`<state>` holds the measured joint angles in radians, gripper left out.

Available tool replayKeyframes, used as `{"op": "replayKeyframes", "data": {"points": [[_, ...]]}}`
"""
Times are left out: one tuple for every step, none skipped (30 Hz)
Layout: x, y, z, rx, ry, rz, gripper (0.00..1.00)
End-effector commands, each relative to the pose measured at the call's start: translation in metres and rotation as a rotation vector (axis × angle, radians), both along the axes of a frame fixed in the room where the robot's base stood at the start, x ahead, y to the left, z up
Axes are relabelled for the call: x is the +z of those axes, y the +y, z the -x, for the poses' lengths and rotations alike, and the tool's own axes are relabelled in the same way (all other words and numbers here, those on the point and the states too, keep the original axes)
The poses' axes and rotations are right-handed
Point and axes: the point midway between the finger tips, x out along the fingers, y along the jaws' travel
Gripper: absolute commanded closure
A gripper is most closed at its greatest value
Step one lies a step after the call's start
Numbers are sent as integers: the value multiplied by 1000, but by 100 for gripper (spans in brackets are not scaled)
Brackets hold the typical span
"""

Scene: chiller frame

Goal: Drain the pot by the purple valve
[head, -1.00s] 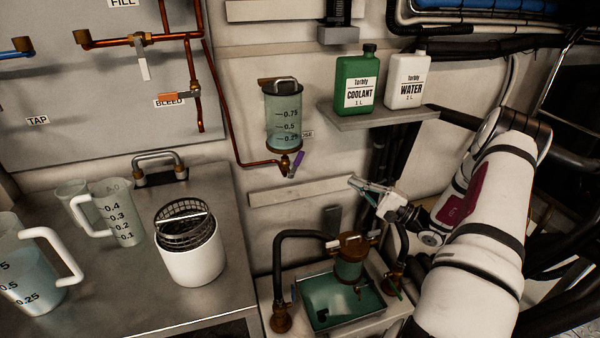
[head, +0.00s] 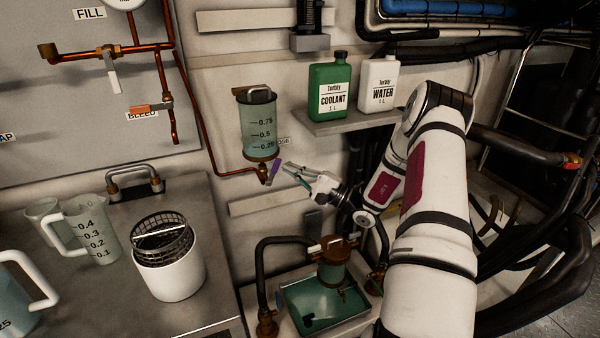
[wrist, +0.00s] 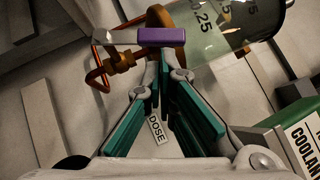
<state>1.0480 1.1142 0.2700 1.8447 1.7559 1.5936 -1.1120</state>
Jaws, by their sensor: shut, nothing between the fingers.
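The clear pot (head: 258,135), marked up to 0.75, hangs on the wall and holds pale blue-green liquid; its lower part also shows in the wrist view (wrist: 222,28). The purple valve handle (head: 275,171) is at the pot's brass outlet, slanting in the head view. In the wrist view the purple handle (wrist: 162,37) lies across, just beyond my fingertips. My gripper (head: 287,168) is shut and empty, just right of the handle in the head view. In the wrist view my fingertips (wrist: 163,62) almost meet it; I cannot tell whether they touch.
A copper pipe (head: 208,135) runs to the pot's outlet. A shelf (head: 350,122) with a green coolant bottle (head: 329,88) and a white water bottle (head: 378,85) is to the right. Below stand a brass-topped vessel (head: 334,262) and a tray (head: 345,318). A white basket container (head: 172,275) stands on the bench.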

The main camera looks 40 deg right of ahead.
Motion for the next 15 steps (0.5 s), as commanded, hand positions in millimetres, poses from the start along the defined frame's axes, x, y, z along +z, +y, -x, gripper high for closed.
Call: {"op": "replayKeyframes", "data": {"points": [[0, 1, 0, 0, 0, 0, 100], [0, 1, 0, 0, 0, 0, 100], [0, 1, 0, 0, 0, 0, 100], [0, 1, 0, 0, 0, 0, 100], [0, 1, 0, 0, 0, 0, 100], [0, 1, 0, 0, 0, 0, 100], [0, 1, 0, 0, 0, 0, 100], [0, 1, 0, 0, 0, 0, 100], [0, 1, 0, 0, 0, 0, 100], [1, 1, 0, 0, 1, 3, 100], [2, 1, 0, 0, 2, 8, 100], [3, 2, 0, 1, 7, 25, 100], [5, 2, 0, 1, 12, 42, 100], [7, 3, -1, 0, 19, 67, 100], [11, 5, -1, 0, 30, 107, 100]]}}
